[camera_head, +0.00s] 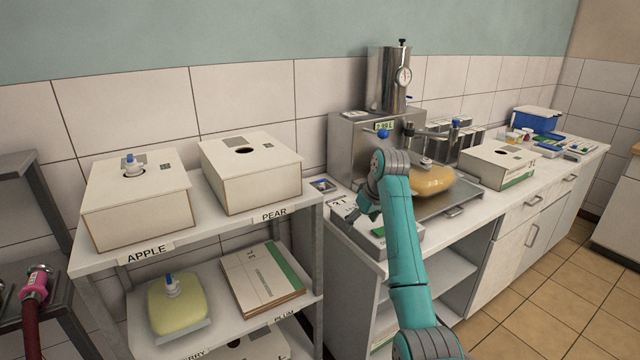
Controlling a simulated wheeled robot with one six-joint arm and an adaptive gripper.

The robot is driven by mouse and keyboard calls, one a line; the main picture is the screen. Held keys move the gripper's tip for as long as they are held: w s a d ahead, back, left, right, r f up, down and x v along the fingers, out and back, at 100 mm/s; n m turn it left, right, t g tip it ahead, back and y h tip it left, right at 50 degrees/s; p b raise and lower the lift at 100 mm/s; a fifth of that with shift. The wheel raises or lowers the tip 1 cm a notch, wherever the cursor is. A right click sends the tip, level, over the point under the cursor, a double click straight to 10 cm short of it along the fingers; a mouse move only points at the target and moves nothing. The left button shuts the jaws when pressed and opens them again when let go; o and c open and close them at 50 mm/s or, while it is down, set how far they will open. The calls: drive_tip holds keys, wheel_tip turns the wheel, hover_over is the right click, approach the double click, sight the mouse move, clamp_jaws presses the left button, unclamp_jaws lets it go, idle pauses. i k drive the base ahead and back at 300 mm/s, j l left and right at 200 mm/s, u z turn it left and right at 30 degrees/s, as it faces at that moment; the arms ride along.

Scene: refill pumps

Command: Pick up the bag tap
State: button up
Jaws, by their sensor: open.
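Several tap-like parts show, and I cannot tell which one is the bag tap. A white tap with a blue top (132,161) stands on the APPLE box (137,203). A similar blue-topped tap (172,286) sits on the pale yellow bag (180,313) on the lower shelf. An amber bag (432,181) with a grey fitting lies on the machine's tray, partly behind my arm. My gripper (364,207) is open over the counter's left end; its fingers are small and partly hidden.
The PEAR box (250,185) has an open round hole. A white box (497,166) and a blue bin (538,120) stand farther right. A red hose with a pink fitting (36,282) is at far left.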

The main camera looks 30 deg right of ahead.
sight(321, 185)
drive_tip(key=i+l, duration=0.2)
drive_tip(key=i, duration=0.25)
drive_tip(key=i+l, duration=0.2)
drive_tip(key=i, duration=0.25)
drive_tip(key=i+l, duration=0.2)
drive_tip(key=i, duration=0.25)
